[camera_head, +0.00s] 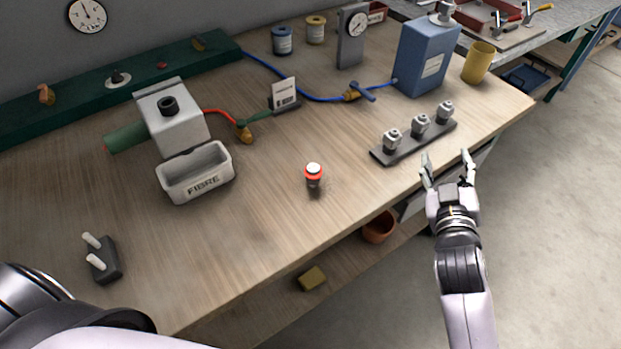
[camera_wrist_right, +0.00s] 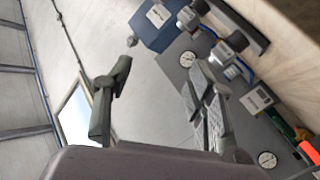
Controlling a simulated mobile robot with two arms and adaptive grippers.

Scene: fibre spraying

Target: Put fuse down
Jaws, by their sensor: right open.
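A small cylinder with a white top, a red band and a dark base (camera_head: 313,176) stands upright on the wooden workbench (camera_head: 270,230); I cannot tell for sure that it is the fuse. Its red part (camera_wrist_right: 310,152) also seems to show at the right edge of the right wrist view. My right gripper (camera_head: 446,158) is open and empty beyond the bench's front edge, near the dark rack. Its spread fingers (camera_wrist_right: 160,88) show in the right wrist view with nothing between them. My left gripper is out of view; only part of that arm shows at bottom left.
A dark rack (camera_head: 388,157) with three metal fittings lies near my right gripper. A FIBRE bin (camera_head: 197,188), a black block with two white pegs (camera_head: 105,268), a blue canister (camera_head: 424,62) and a yellow cup (camera_head: 478,62) stand on the bench. The front middle is clear.

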